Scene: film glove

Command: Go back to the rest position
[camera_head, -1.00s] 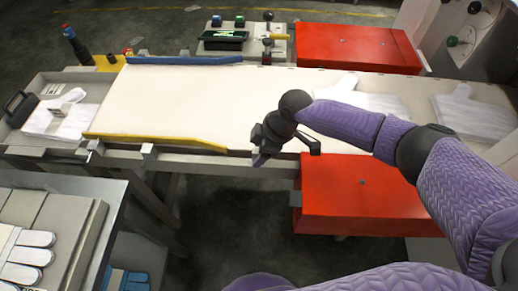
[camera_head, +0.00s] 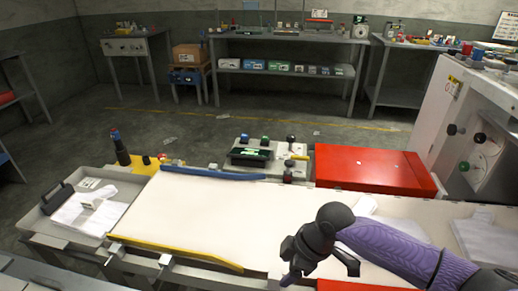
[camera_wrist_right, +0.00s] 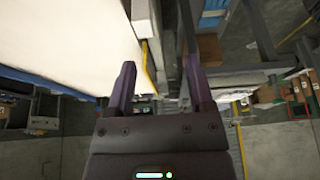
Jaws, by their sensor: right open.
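My right gripper (camera_head: 303,262) hangs in front of the near edge of the white conveyor table (camera_head: 215,215) in the head view, its purple-sleeved arm coming in from the right. In the right wrist view its two fingers (camera_wrist_right: 160,88) are spread apart with nothing between them, and the table's white surface is to their left. White gloves lie on the table to the right of the arm (camera_head: 484,238) and in the grey tray at the left (camera_head: 88,208). My left gripper is not in view.
A red box (camera_head: 372,170) stands behind the table at the right, beside a white machine (camera_head: 465,130). A control panel (camera_head: 262,155) sits at the table's back edge. Blue (camera_head: 225,175) and yellow (camera_head: 180,250) rails edge the table. Workbenches (camera_head: 290,45) stand by the far wall, beyond open floor.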

